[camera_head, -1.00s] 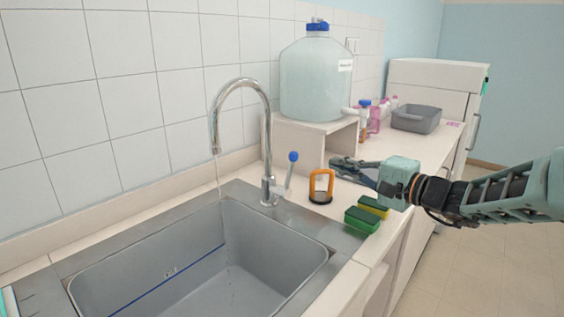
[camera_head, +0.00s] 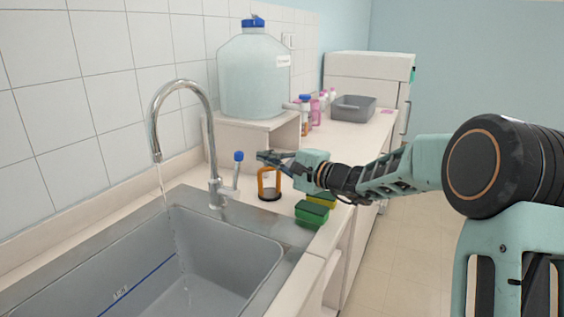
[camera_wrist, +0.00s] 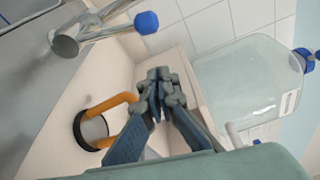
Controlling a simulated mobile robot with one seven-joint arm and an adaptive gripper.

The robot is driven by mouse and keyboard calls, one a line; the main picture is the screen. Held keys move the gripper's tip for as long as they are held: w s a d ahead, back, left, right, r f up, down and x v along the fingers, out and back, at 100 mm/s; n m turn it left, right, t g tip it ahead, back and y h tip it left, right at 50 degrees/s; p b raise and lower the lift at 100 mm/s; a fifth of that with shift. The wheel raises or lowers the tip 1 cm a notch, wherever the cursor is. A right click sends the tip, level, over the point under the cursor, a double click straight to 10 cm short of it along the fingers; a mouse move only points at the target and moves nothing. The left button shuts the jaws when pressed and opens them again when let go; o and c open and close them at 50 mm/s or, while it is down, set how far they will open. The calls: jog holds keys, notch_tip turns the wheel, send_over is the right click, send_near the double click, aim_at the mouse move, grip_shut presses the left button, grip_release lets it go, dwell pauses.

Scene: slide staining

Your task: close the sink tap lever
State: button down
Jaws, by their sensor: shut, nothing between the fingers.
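The chrome tap (camera_head: 212,150) stands at the back right of the sink, and a thin stream of water falls from its spout. Its lever, with a blue knob (camera_head: 238,157), sticks up on the right side of the tap's base. In the wrist view the blue knob (camera_wrist: 146,22) and the tap base (camera_wrist: 66,42) are at the upper left. My gripper (camera_head: 262,156) is shut and empty, a little to the right of the lever and apart from it, above the counter. Its closed fingertips (camera_wrist: 158,80) show in the middle of the wrist view.
An orange-handled holder (camera_head: 269,183) stands just below my gripper. Green and yellow sponges (camera_head: 312,211) lie by the sink (camera_head: 262,270). A large water carboy (camera_head: 256,75) sits on a white stand (camera_head: 262,127) behind. A grey bin (camera_head: 353,108) and bottles are farther back.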

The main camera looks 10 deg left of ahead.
aim_at(241, 156)
jog(key=shift+s+a+r, duration=0.2)
jog(key=shift+s+a, duration=0.4)
jog(key=shift+s, duration=0.1)
jog(key=shift+s+a+r, duration=0.2)
jog(key=shift+s+a, duration=0.4)
jog(key=shift+s, duration=0.1)
jog(key=shift+f+b, duration=0.15)
jog(key=shift+b, duration=0.6)
jog(key=s+n+b, duration=0.1)
jog(key=b, duration=0.2)
jog(key=n+b, duration=0.1)
jog(key=b, duration=0.2)
jog(key=s+a+r+n+b, duration=0.1)
jog(key=b, duration=0.2)
jog(key=shift+s+y, duration=0.3)
